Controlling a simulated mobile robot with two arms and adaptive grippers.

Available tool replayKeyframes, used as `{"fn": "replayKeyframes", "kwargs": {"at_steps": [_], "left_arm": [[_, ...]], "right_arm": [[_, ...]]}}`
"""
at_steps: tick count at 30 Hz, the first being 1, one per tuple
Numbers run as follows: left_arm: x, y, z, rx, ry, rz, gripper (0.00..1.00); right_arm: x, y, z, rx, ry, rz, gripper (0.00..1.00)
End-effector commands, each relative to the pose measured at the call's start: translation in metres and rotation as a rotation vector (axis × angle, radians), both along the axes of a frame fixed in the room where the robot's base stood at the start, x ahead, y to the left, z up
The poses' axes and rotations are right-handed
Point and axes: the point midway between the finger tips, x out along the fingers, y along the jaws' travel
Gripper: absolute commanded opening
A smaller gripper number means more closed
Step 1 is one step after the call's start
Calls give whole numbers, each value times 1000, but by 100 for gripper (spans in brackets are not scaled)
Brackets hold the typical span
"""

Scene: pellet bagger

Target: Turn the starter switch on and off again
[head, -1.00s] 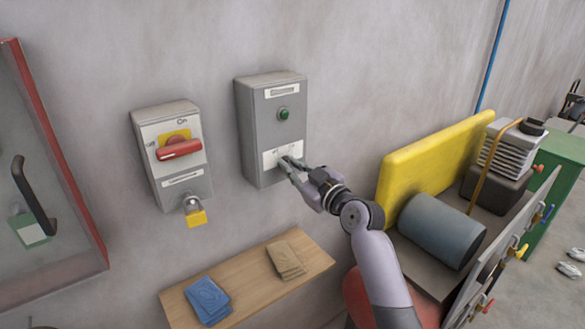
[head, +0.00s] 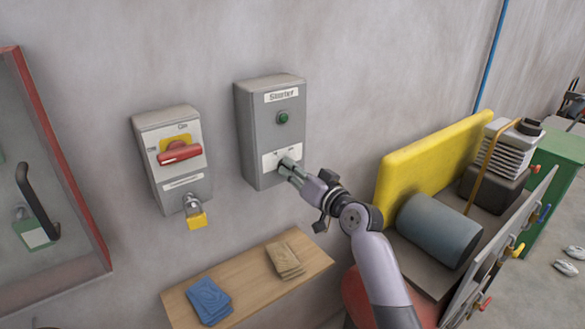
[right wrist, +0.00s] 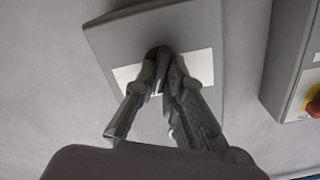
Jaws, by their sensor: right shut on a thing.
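The starter box (head: 262,130) is a grey wall box with a "Starter" label and a green button or lamp (head: 283,118) on its front. Its switch sits on the white plate (head: 270,160) low on the front and is mostly hidden by my fingers. My right gripper (head: 287,165) is shut on the switch. In the right wrist view both fingertips (right wrist: 160,62) close around a dark knob (right wrist: 158,52) in front of the white plate (right wrist: 198,68). The knob's exact angle cannot be told. My left gripper is not in view.
Below is a wooden shelf (head: 240,272) with blue and tan cloths or packets. A yellow panel (head: 430,155) and machinery stand right.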

Motion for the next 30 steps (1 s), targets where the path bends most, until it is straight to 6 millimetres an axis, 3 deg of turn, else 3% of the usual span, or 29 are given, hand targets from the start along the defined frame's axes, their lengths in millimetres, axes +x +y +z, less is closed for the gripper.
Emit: {"fn": "replayKeyframes", "kwargs": {"at_steps": [21, 22, 30], "left_arm": [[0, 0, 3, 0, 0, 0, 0], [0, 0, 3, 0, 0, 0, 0], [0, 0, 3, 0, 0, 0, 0]], "right_arm": [[0, 0, 0, 63, 43, -1, 0], [0, 0, 0, 63, 43, -1, 13], [0, 0, 0, 60, 43, 0, 31]]}}
